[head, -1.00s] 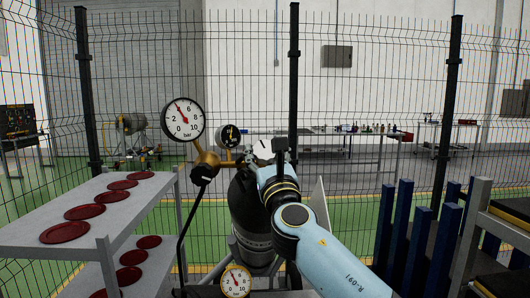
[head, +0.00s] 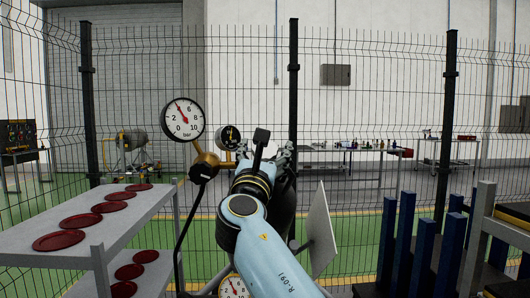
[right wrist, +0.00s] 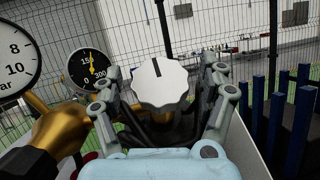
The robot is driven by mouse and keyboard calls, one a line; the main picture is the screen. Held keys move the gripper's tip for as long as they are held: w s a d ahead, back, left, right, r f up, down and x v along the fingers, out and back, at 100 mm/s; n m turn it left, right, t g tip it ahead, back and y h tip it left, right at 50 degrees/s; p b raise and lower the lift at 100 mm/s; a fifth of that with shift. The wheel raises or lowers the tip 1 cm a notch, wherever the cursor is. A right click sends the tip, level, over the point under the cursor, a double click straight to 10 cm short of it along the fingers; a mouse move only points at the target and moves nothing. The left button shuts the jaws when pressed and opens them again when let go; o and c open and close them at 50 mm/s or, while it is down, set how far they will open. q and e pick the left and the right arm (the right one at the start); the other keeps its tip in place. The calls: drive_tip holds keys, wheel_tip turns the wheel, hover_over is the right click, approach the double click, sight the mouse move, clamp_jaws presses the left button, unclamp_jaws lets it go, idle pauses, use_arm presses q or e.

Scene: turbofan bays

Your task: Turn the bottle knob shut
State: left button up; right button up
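The bottle knob (right wrist: 160,82) is a pale grey scalloped wheel with a black mark pointing up, in the middle of the right wrist view. My right gripper (right wrist: 165,76) is open, one finger on each side of the knob, with gaps showing between fingers and rim. In the head view my right gripper (head: 276,154) is over the top of the dark bottle (head: 284,212), and my arm hides the knob and much of the bottle. My left gripper is not in view.
A brass regulator (head: 205,160) with a large bar gauge (head: 183,118) and a small black gauge (head: 229,137) stands left of the gripper. A grey shelf (head: 70,230) with red discs is at left. Blue posts (head: 418,245) stand at right; a mesh fence is behind.

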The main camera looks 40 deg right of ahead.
drive_tip(key=shift+r, duration=0.15)
wheel_tip(320, 180, up, 10)
drive_tip(key=shift+f, duration=0.15)
idle(0.3)
drive_tip(key=shift+f, duration=0.1)
idle(0.3)
